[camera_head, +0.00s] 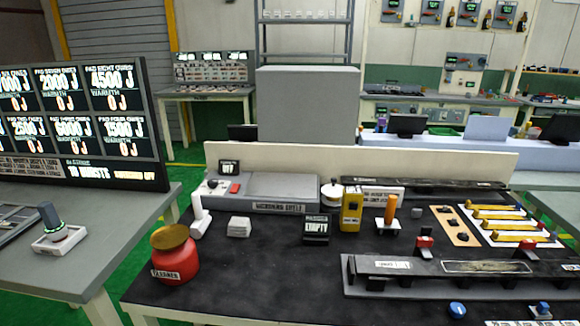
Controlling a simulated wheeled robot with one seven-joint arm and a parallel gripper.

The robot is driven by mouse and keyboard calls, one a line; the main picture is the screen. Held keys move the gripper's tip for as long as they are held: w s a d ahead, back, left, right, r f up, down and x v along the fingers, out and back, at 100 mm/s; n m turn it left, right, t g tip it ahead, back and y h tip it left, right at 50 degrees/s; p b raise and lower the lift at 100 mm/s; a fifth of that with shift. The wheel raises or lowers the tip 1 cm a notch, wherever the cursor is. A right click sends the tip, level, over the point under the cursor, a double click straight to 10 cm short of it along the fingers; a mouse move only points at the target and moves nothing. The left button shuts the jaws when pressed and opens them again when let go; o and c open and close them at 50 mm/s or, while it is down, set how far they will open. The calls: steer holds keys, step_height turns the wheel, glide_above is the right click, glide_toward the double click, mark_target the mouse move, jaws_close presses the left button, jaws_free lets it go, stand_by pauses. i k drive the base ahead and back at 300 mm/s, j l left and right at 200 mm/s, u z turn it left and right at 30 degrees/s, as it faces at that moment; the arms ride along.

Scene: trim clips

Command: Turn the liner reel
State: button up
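No part of my gripper is in view. No label that I can read says liner reel, so I cannot tell for sure which thing it is. A small white round thing with a dark top (332,193) stands at the back middle of the black worktop, left of a yellow box (351,209). A blue knob (457,310) sits at the front edge. An orange board (455,225) holds small dark clips.
A scoreboard (80,120) stands at left.

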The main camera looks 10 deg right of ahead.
mark_target(332, 196)
steer(key=i+j+z, duration=0.25)
steer(key=i+j, duration=0.25)
steer(key=i+j+z, duration=0.25)
steer(key=i+j, duration=0.2)
steer(key=j, duration=0.1)
